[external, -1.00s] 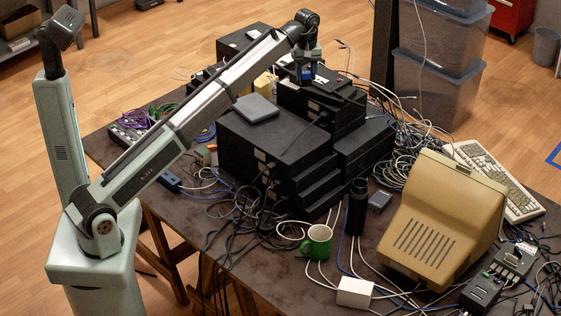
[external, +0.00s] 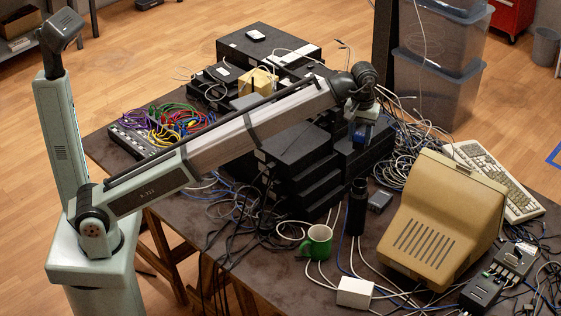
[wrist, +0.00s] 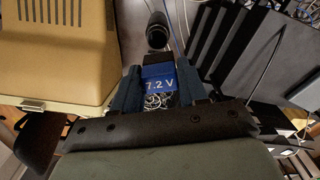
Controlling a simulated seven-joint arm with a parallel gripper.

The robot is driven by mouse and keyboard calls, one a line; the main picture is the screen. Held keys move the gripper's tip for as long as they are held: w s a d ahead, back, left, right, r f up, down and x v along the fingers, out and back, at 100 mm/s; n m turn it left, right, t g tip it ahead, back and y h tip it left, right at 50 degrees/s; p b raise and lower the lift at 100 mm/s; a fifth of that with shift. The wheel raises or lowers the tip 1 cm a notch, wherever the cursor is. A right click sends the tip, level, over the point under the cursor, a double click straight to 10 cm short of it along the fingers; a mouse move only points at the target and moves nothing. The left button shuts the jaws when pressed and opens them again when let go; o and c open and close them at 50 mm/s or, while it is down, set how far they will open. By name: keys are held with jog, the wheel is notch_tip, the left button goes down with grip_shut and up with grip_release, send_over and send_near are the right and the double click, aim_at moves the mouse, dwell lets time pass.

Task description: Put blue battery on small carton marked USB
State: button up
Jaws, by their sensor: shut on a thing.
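My gripper (external: 361,133) is shut on a blue and black battery (wrist: 160,78) that reads 7.2 V. In the wrist view the battery sits between the two dark blue fingers. In the external view my gripper holds it in the air by the right side of the black equipment stack, above and behind a black bottle. A small white box (external: 355,292) stands at the table's front edge, lower in the picture and apart from my gripper. It may be the carton, but I cannot read any marking on it.
The black bottle (external: 357,207) stands upright, with a green mug (external: 316,243) to its front left. A beige monitor (external: 440,222) is at right and the black stack (external: 300,165) at left. Loose cables cover much of the table around the white box. A keyboard (external: 493,180) lies behind the monitor.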

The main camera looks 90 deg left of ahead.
jog(key=d+m, duration=0.3)
jog(key=d, duration=1.4)
jog(key=m, duration=0.2)
send_over(356, 285)
notch_tip(356, 285, down, 17)
jog(key=shift+f, duration=5.55)
jog(key=shift+f, duration=0.1)
jog(key=o, duration=1.1)
notch_tip(356, 285, up, 12)
